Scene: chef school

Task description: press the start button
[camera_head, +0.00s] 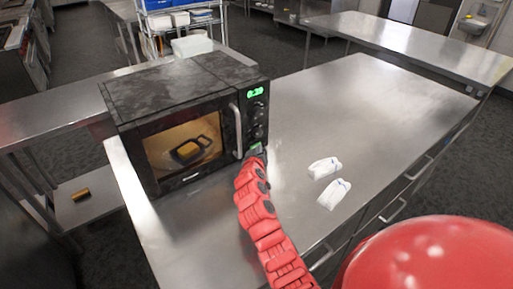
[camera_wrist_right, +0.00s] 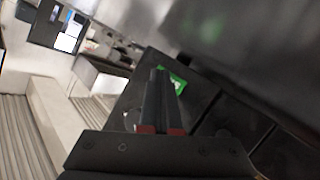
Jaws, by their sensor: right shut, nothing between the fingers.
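The black microwave (camera_head: 178,105) stands on the steel counter with its door closed. Its window is lit, and a dark dish with yellow food (camera_head: 188,150) shows inside. The green display (camera_head: 255,92) is lit and appears to read 0:29. Round knobs sit below it. My right gripper (camera_head: 256,150) is at the lower part of the control panel, right of the door handle. In the right wrist view its fingers (camera_wrist_right: 160,100) are shut and empty, with their tips beside a green button (camera_wrist_right: 177,82). Contact cannot be made out. My left gripper is not in view.
Two small white packets (camera_head: 329,180) lie on the steel counter (camera_head: 350,115), right of my right arm. The counter beyond them is clear. A vertical door handle (camera_head: 237,130) stands out close to my gripper. A wire shelf with bins (camera_head: 185,20) is behind.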

